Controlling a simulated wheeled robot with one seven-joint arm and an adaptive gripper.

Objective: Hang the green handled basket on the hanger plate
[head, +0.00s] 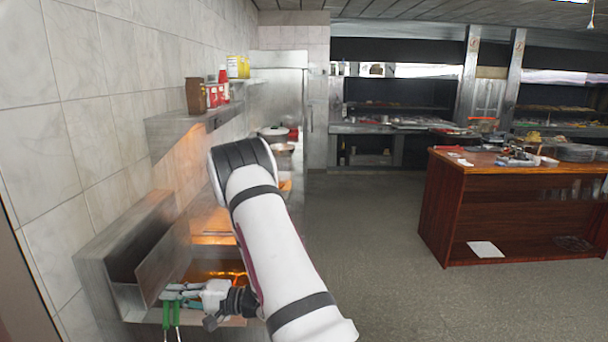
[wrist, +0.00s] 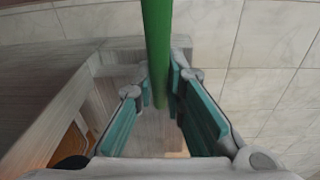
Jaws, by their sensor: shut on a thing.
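The green handle (wrist: 157,45) of the basket runs down between my fingertips in the wrist view. My gripper (wrist: 160,88) is shut on it, with teal pads on both sides. In the head view my gripper (head: 172,295) is low at the left, in front of the steel fryer. Two green bars (head: 166,315) hang just below its fingers, with thin metal rods under them. The basket's wire body cannot be made out. An upright steel panel (head: 163,262) stands behind my gripper; I cannot tell whether it is the hanger plate.
The fryer's orange-lit well (head: 222,270) lies just behind my gripper. A steel wall shelf (head: 185,122) above holds cans and boxes. A tiled wall (head: 95,100) closes the left side. A wooden counter (head: 500,215) stands at the right, with open floor (head: 370,240) between.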

